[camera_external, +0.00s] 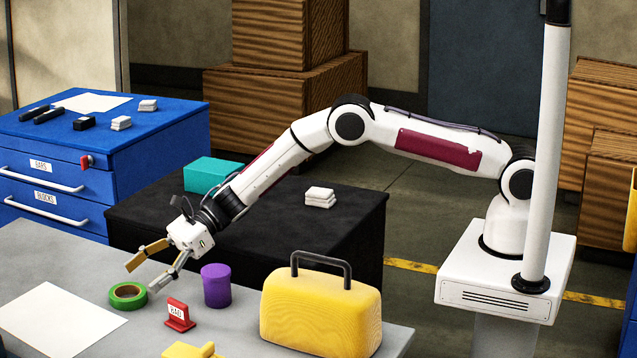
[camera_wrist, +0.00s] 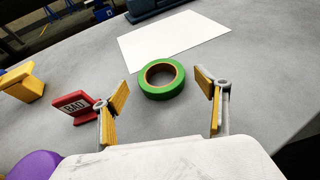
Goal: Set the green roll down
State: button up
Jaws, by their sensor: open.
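The green roll (camera_external: 128,289) lies flat on the grey table near its back edge. In the wrist view the green roll (camera_wrist: 162,88) shows ahead of and between my fingers, its brown inner ring and open centre visible. My gripper (camera_external: 141,272) is open and empty, spread just above and beside the roll. In the wrist view my gripper (camera_wrist: 164,108) has its two yellow-padded fingers wide apart. The roll does not look clasped by either finger; I cannot tell whether one touches it.
A red "BAD" sign (camera_external: 179,314), a purple cylinder (camera_external: 216,285) and a yellow case (camera_external: 321,310) stand to the right. A yellow piece (camera_external: 192,350) lies in front. A white sheet (camera_external: 60,318) lies left of the roll. Bare grey table (camera_wrist: 260,80) shows at right in the wrist view.

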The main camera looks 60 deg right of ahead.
jog(key=shift+v, duration=3.1)
jog(key=shift+r, duration=0.1)
